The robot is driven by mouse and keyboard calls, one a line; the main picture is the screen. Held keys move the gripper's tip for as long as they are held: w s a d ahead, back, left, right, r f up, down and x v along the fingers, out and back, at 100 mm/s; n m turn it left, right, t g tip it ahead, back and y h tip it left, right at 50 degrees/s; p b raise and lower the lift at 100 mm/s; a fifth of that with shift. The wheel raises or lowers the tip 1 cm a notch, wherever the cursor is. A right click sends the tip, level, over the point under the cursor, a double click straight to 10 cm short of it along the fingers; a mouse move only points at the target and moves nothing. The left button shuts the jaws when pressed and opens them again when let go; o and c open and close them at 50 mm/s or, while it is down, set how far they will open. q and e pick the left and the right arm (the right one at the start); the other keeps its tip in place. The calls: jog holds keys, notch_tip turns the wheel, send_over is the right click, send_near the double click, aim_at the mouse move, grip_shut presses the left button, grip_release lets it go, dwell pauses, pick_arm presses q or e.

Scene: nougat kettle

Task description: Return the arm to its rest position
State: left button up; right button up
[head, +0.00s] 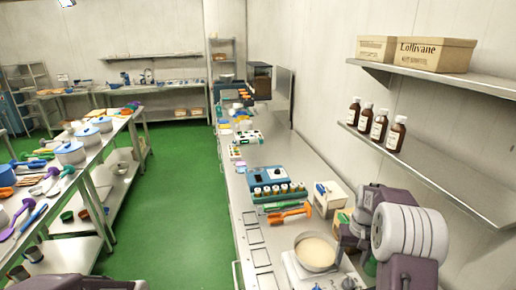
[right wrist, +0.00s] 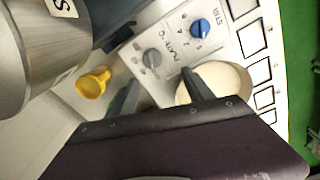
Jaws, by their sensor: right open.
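My right arm comes in at the lower right of the head view, with its right gripper (head: 347,232) beside the pan of cream-coloured contents (head: 316,252). The pan stands on a white hotplate stirrer (head: 300,277). In the right wrist view the two dark fingers of my right gripper (right wrist: 160,92) are apart with nothing between them. Beyond the fingers are the stirrer's grey knob (right wrist: 152,58) and blue knob (right wrist: 200,27). One finger overlaps the cream contents in the picture; I cannot tell whether it touches. My left gripper is not in view.
A wall shelf (head: 440,175) with brown bottles (head: 379,125) is above my right arm. A rack of vials (head: 278,192), an orange tool (head: 290,213) and a white box (head: 328,198) stand behind the pan. A yellow funnel-like piece (right wrist: 93,82) lies near the gripper. The green floor (head: 185,200) is clear.

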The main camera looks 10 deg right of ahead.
jog(key=s+a+r+n+b, duration=0.2)
jog(key=s+a+n, duration=0.15)
jog(key=a, duration=0.95)
jog(key=shift+t, duration=0.3)
jog(key=s+a+f, duration=0.1)
jog(key=s+f, duration=0.1)
jog(key=s, duration=0.2)
jog(key=s+a+f, duration=0.2)
jog(key=s, duration=0.3)
jog(key=s+a+f+b, duration=0.1)
jog(key=s+a+f, duration=0.1)
jog(key=s, duration=0.3)
jog(key=shift+a+f, duration=0.2)
jog(key=shift+w+f+m, duration=0.3)
jog(key=shift+w+m, duration=0.15)
jog(key=shift+w, duration=0.05)
jog(key=shift+s+d, duration=0.1)
jog(key=shift+s, duration=0.05)
